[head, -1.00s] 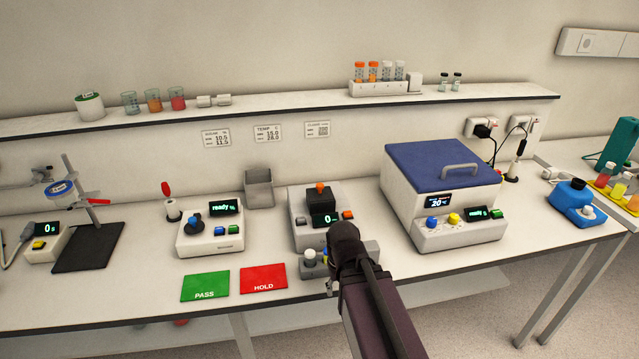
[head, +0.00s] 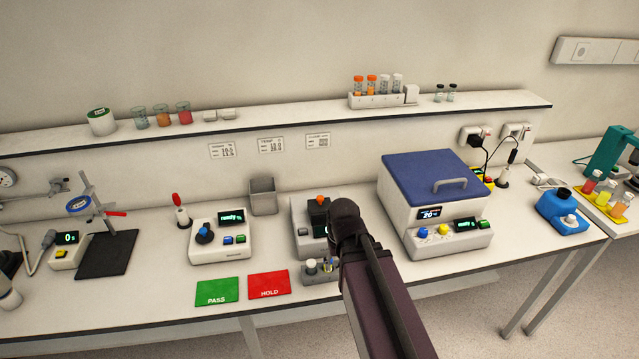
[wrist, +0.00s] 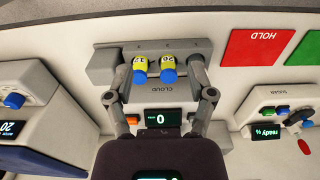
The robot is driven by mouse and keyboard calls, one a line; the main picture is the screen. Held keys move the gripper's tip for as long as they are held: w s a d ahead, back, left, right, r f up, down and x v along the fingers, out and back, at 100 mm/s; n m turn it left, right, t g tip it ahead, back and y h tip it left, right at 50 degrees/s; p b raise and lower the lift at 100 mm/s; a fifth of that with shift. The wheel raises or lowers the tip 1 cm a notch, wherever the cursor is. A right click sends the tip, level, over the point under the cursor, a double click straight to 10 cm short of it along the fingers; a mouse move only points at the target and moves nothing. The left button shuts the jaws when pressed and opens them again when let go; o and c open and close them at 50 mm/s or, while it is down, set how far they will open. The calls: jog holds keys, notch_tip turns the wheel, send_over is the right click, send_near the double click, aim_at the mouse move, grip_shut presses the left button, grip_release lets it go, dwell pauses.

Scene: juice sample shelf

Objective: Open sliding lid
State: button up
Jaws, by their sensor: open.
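The grey cloud meter (head: 301,214) stands mid-bench in the head view, with a dark block (head: 318,213) topped by an orange knob (head: 320,200); this looks like its lid. My arm hides its right side. In the wrist view the meter's front (wrist: 180,87) reads CLOUD, and its display (wrist: 160,118) shows 0. The lid cannot be made out there. My gripper (wrist: 159,95) is open and empty, its fingers spread over the front of the meter. I cannot tell whether they touch it.
A blue-lidded machine (head: 430,172) stands close on the right. A sugar meter (head: 219,240) is on the left. Green PASS (head: 217,291) and red HOLD (head: 268,285) mats lie in front. A grey bin (head: 263,196) and a raised shelf (head: 250,122) are behind.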

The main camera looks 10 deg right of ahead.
notch_tip(320, 180, up, 9)
jog(key=w+p, duration=0.2)
jog(key=p, duration=0.6)
notch_tip(320, 180, up, 5)
jog(key=n+p, duration=0.5)
jog(key=n, duration=0.4)
send_over(320, 197)
jog(key=shift+r, duration=0.2)
jog(key=shift+f, duration=0.15)
notch_tip(320, 197, down, 13)
jog(key=b, duration=1.3)
jog(key=shift+f+b, duration=0.2)
jog(key=shift+b, duration=0.2)
